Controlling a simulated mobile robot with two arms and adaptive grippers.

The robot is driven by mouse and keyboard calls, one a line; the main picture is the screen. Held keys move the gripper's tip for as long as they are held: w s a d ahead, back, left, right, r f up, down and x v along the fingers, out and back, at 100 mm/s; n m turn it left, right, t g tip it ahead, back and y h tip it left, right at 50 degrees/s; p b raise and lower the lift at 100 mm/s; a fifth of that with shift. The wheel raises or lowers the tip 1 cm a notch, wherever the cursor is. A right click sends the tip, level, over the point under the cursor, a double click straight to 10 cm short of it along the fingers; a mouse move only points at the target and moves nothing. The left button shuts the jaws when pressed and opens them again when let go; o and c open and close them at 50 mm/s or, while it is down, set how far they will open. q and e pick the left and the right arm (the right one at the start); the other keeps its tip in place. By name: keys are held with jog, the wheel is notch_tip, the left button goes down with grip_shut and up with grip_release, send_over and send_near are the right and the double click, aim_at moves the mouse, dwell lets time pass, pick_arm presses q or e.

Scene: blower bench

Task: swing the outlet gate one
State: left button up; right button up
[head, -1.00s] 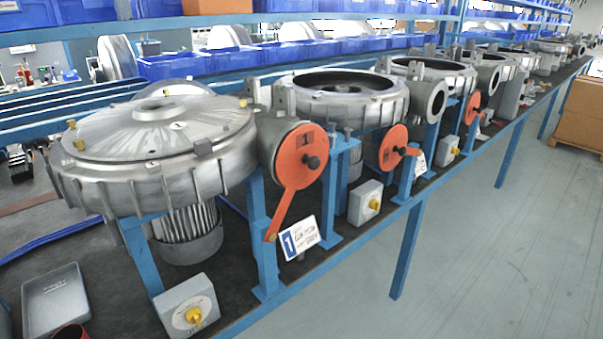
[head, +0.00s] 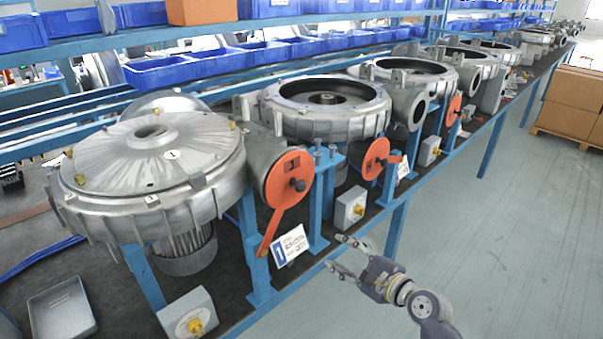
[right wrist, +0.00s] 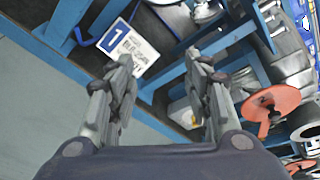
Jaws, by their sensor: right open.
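The outlet gate of the first blower is an orange-red disc with a long handle (head: 284,193) and a dark knob, on the outlet of the nearest grey blower (head: 155,165). Its handle slants down and to the left. The white and blue number 1 card (head: 290,246) stands just below; it also shows in the right wrist view (right wrist: 129,48). My right gripper (head: 342,254) is open and empty, in front of the bench edge, right of the card and below the gate. In the right wrist view my right gripper's fingers (right wrist: 158,70) are spread apart. My left gripper is not in view.
A second orange gate (head: 378,157) is to the right, with a grey switch box (head: 350,207) below it. Another switch box (head: 188,314) with a yellow knob and a grey tray (head: 62,310) are at the front left.

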aim_at(303, 187)
jog(key=s+a+r+m+y+p, duration=0.1)
jog(key=a+r+y, duration=0.1)
jog(key=r, duration=0.6)
jog(key=s+a+r+y, duration=0.1)
jog(key=r+y, duration=0.1)
jog(key=r, duration=0.6)
jog(key=shift+t, duration=0.4)
jog(key=p+x, duration=0.2)
jog(key=x, duration=0.8)
jog(key=shift+w+a, duration=0.15)
jog(key=shift+w, duration=0.25)
grip_shut()
